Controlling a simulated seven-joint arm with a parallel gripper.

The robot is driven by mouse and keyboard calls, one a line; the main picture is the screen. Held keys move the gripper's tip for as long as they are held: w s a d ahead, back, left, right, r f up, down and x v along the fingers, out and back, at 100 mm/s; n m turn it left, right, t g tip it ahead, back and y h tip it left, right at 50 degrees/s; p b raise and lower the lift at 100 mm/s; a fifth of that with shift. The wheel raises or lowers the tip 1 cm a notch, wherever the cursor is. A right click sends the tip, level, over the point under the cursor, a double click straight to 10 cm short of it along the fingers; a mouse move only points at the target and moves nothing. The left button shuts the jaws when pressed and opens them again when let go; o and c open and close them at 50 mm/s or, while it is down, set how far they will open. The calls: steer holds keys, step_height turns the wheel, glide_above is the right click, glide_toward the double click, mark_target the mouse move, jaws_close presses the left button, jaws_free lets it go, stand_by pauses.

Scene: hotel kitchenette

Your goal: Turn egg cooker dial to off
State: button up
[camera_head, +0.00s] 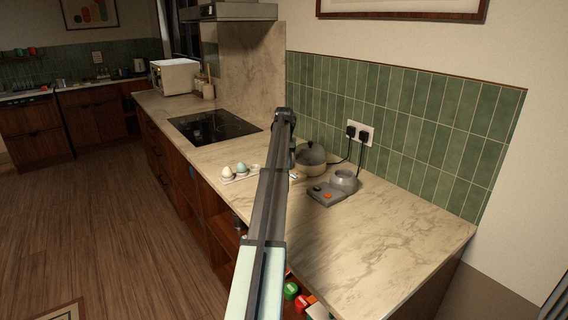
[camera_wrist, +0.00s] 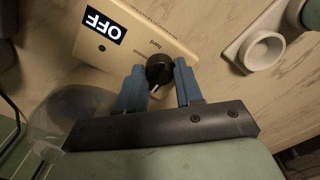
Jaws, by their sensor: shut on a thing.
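The egg cooker has a cream panel (camera_wrist: 128,22) in the wrist view, with a black OFF label (camera_wrist: 102,24) that reads upside down and a small dark green dot beside it. Its round black dial (camera_wrist: 159,69) sits between the two blue fingers of my gripper (camera_wrist: 160,84), which is shut on it. The dial's white pointer mark faces the lower left of the picture, away from the OFF label. A clear dome (camera_wrist: 79,117) is at the left. In the head view the domed cooker (camera_head: 314,153) stands just right of my arm; my fingertips and the dial are hidden.
A white egg cup (camera_wrist: 264,50) is close at the upper right of the wrist view. Eggs (camera_head: 228,175) stand left of my arm. A grey appliance with an orange button (camera_head: 327,195) stands right of it. The front right worktop (camera_head: 395,235) is clear.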

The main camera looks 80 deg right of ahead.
stand_by(0.4)
steer(key=o, duration=1)
steer(key=shift+o, duration=0.2)
step_height(320, 180, up, 14)
steer(key=shift+f, duration=0.1)
